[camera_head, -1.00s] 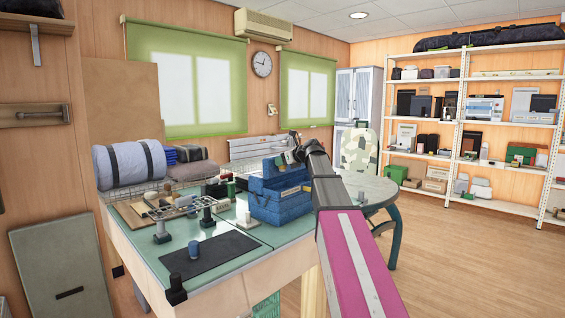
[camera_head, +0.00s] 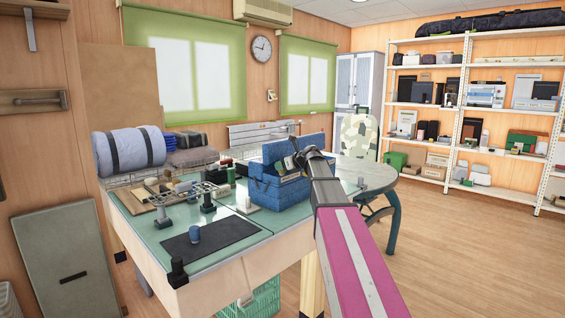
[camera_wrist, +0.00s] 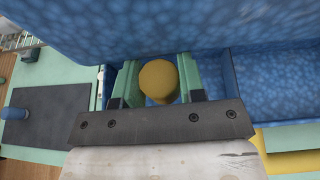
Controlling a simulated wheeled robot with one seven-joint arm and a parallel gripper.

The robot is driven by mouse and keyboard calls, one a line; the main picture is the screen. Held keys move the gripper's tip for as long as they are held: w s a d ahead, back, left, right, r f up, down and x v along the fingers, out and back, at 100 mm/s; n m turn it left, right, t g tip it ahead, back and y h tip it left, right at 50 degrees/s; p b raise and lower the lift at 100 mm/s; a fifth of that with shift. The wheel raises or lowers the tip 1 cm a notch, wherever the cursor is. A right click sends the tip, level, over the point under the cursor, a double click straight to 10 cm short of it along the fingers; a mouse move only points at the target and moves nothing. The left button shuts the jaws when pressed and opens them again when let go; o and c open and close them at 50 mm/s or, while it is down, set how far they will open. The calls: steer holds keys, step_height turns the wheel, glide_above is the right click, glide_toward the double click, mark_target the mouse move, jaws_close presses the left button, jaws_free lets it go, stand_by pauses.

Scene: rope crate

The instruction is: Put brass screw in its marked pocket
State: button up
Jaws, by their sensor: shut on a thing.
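The brass screw (camera_wrist: 158,81) shows its round yellow-brown head in the wrist view. My gripper (camera_wrist: 157,84) is shut on it, with a green finger on each side. The gripper is over or in the blue crate (camera_head: 282,193), whose speckled blue wall (camera_wrist: 275,85) surrounds it in the wrist view. In the head view my gripper (camera_head: 298,160) is at the crate's open top, in front of its raised blue lid. The screw is too small or hidden to tell there. The marked pocket cannot be made out.
Left of the crate a dark mat (camera_head: 210,244) carries a small blue cylinder (camera_head: 195,234). A metal rack-like fixture (camera_head: 185,195) stands behind the mat. A rolled grey-blue bundle (camera_head: 130,152) lies at the back left. A round table (camera_head: 368,174) stands to the right.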

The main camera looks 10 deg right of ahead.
steer(key=shift+f, duration=0.6)
stand_by(0.7)
steer(key=o, duration=1.2)
steer(key=v, duration=1)
steer(key=shift+s+d+r, duration=0.2)
steer(key=shift+s, duration=0.05)
